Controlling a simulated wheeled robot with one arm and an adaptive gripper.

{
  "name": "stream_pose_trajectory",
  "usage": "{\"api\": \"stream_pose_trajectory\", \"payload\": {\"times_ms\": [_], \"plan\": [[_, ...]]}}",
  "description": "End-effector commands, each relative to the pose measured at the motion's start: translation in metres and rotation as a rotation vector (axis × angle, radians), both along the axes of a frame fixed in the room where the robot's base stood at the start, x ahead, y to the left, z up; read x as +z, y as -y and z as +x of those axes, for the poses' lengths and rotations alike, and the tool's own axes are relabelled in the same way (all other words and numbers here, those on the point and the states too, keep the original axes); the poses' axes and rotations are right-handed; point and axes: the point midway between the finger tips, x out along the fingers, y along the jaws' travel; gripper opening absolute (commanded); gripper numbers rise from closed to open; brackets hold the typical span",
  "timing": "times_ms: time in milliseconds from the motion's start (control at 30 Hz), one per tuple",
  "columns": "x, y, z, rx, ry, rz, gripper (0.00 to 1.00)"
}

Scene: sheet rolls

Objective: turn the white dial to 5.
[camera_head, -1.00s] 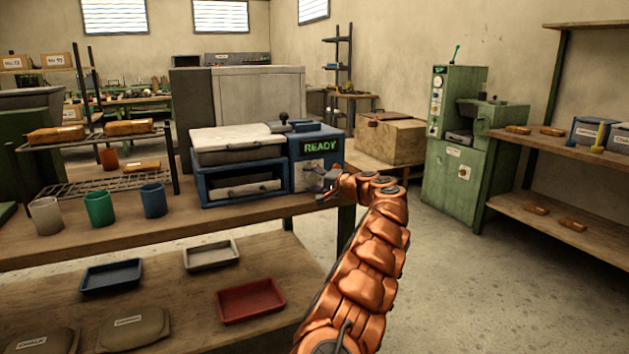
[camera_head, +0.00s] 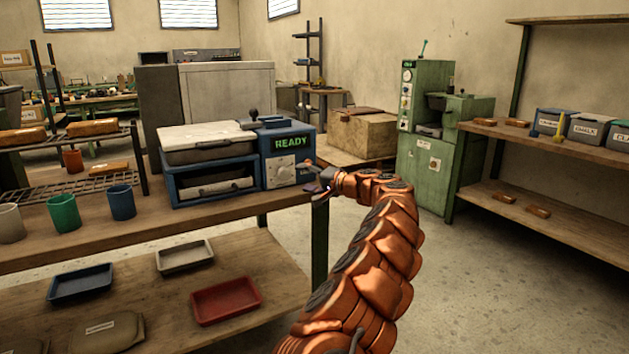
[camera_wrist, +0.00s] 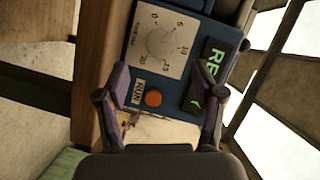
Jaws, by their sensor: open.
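The white dial (camera_head: 286,172) sits on a square white plate on the front of the blue machine (camera_head: 218,190), below a green READY display. In the wrist view the dial (camera_wrist: 162,42) shows face on, turned sideways, with marks 0, 5, 10, 15 and 20 around it. I cannot tell which mark it points to. My gripper (camera_head: 313,180) is just right of the machine's front in the head view. In the wrist view my gripper (camera_wrist: 163,72) is open and empty, its two fingers apart with the dial beyond their tips.
An orange button (camera_wrist: 153,98) and a RUN label (camera_wrist: 137,92) are beside the dial plate. The workbench (camera_head: 150,227) carries the machine and several cups. A red tray (camera_head: 226,301) lies on the lower shelf. Open floor lies right of the bench.

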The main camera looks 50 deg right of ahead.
Motion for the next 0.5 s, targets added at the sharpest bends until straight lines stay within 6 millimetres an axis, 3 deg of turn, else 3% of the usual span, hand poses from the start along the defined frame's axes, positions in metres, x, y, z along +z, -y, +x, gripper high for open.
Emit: {"api": "stream_pose_trajectory", "payload": {"times_ms": [200,500], "plan": [[0.004,0.000,-0.021,0.001,0.002,0.002,0.68],[0.004,0.001,-0.032,0.001,0.001,0.000,0.68]]}}
